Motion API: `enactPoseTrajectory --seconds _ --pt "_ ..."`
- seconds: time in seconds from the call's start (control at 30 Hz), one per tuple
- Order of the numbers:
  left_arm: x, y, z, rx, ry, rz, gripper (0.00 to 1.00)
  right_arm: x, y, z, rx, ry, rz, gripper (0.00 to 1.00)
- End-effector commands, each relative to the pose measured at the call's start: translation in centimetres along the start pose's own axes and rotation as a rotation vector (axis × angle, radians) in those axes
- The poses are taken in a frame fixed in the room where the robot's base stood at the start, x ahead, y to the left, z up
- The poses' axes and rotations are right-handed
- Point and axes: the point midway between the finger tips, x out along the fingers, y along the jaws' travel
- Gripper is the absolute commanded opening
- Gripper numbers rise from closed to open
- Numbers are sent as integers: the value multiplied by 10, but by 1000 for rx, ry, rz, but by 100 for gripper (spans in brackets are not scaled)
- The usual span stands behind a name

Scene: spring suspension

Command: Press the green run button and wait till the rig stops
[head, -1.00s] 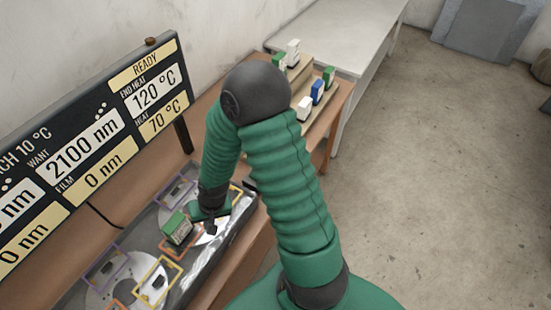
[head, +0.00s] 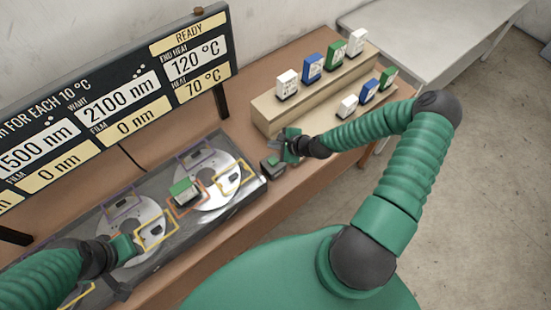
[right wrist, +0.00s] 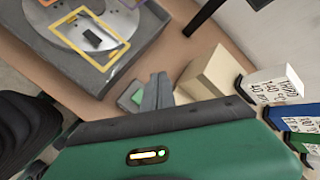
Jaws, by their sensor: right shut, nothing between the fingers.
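My right gripper (head: 283,140) is shut and empty, beside a small dark box (head: 272,167) at the right end of the rig. In the right wrist view, its grey fingers (right wrist: 157,92) are close beside a green patch (right wrist: 138,97), apparently the run button; I cannot tell whether they touch it. The rig (head: 243,155) has two pale discs with coloured frames, and a green-topped block (head: 185,191) stands by the right disc. The display board (head: 112,97) reads READY, end heat 120 °C, heat 70 °C, film 0 nm.
A stepped wooden rack (head: 268,112) behind the right gripper holds white, blue and green blocks on two levels. A pale table (head: 400,45) stands at the back right. Bare brown tabletop (head: 225,255) lies in front of the rig.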

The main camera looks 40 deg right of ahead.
Motion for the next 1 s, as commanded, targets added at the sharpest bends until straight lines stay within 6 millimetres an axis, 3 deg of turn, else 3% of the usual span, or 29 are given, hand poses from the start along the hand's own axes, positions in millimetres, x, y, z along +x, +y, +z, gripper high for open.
enactPoseTrajectory --seconds 0.27,0.73,1.0 --pt "11 0 3 1 0 0 36 8 6 -10 2 -1 1 0" --pt "66 0 16 1 0 0 36 55 40 -42 0 0 1 0" --pt "72 0 17 1 0 0 36 61 44 -48 0 -1 1 0"
